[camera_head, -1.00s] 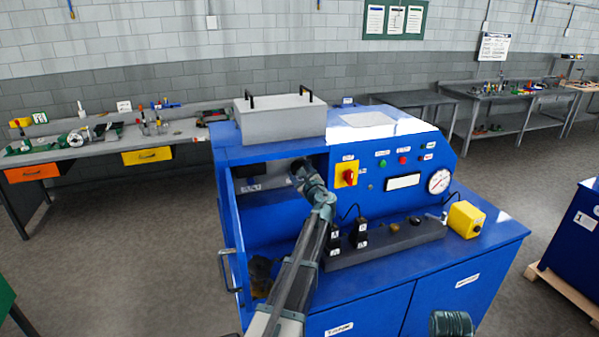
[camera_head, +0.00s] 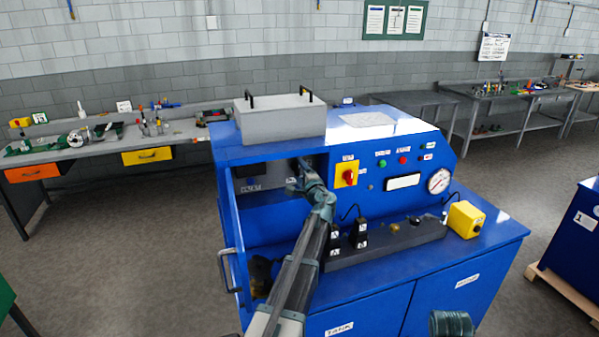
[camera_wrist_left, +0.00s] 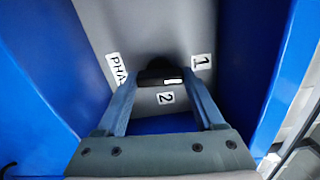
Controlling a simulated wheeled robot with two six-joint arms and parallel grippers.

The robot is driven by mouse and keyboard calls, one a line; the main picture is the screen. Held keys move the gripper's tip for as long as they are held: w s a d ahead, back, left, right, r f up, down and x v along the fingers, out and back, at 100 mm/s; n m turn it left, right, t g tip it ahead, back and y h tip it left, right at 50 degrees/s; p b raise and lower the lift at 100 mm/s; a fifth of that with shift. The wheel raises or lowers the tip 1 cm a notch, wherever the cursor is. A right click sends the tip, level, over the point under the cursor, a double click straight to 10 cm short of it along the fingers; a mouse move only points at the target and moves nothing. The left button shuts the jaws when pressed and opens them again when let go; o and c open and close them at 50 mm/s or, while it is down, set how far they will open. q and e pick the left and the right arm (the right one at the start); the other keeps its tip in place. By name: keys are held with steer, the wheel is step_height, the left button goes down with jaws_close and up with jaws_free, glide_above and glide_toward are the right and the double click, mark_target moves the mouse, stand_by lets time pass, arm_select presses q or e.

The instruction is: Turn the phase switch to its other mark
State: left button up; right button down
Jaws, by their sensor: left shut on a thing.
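The phase switch (camera_wrist_left: 155,69) is a dark knob with a white pointer bar on a grey panel (camera_wrist_left: 150,25) in the left wrist view. A label "1" (camera_wrist_left: 201,62) lies to its right, a label "2" (camera_wrist_left: 165,98) below it, and a partly covered "PHA" label (camera_wrist_left: 116,69) to its left. The white bar sits at the knob's lower right, between the two marks. My left gripper (camera_wrist_left: 160,80) is shut on the knob, one finger on each side. In the head view the arm reaches into the blue machine's open compartment (camera_head: 262,210), and the knob is hidden there.
Blue walls stand close on both sides of the gripper in the wrist view. The yellow plate with a red knob (camera_head: 346,174) is just right of the opening. An open door with a handle (camera_head: 229,270) stands at left. A grey box (camera_head: 280,120) sits on top.

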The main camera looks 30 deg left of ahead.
arm_select(q)
steer(key=shift+s+n, duration=0.1)
steer(key=shift+n, duration=0.6)
steer(key=o, duration=1.4)
steer(key=v, duration=1.3)
steer(key=shift+s+d, duration=0.25)
steer(key=shift+f, duration=0.1)
